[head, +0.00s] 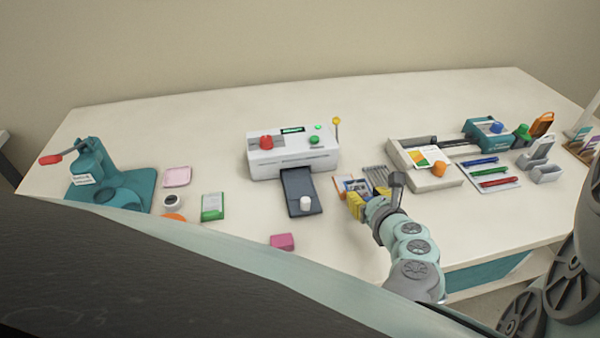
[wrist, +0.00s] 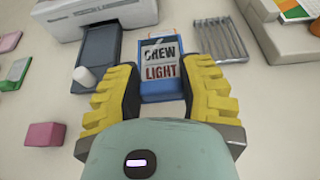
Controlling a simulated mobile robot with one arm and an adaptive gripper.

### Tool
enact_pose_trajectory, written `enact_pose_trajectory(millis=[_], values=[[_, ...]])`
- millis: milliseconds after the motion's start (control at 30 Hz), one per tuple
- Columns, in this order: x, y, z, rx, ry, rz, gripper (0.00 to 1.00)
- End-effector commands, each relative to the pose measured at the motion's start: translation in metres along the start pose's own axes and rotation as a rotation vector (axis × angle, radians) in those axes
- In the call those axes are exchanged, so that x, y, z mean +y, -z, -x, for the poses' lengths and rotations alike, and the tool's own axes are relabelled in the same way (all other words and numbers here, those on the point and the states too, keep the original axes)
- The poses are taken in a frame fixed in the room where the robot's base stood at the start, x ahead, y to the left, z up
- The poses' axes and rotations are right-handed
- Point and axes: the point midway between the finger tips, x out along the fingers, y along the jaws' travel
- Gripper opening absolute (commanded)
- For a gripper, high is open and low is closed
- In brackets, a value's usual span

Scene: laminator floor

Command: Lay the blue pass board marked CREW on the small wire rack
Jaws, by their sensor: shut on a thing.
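The blue pass board (wrist: 142,86), with a white face reading CREW and LIGHT, is between the yellow-padded fingers of my gripper (wrist: 160,98), which is shut on it. In the head view, the board (head: 358,186) shows just beyond my gripper (head: 366,204). The small wire rack (wrist: 222,40) lies to the right of the board in the wrist view, with bare slats. It also shows in the head view (head: 376,174). I cannot tell how high the board is above the table.
The white laminator (head: 292,154) with a dark tray (head: 299,192) and white knob stands left of the board. A beige trimmer base (head: 432,178) is right of the rack. A pink block (head: 282,242) lies in front. The table's front middle is mostly clear.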

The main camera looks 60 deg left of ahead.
Motion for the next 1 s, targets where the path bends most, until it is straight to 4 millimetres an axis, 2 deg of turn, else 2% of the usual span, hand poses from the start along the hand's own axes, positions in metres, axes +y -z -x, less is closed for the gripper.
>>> enact_pose_trajectory(millis=[133, 633, 800, 1000], values=[[-0.023, -0.007, -0.016, -0.003, 0.005, 0.005, 0.08], [-0.082, -0.018, -0.066, -0.003, 0.002, 0.004, 0.08], [-0.096, -0.021, -0.078, -0.004, 0.001, 0.004, 0.08], [-0.100, -0.016, -0.084, -0.001, -0.002, 0.001, 0.08]])
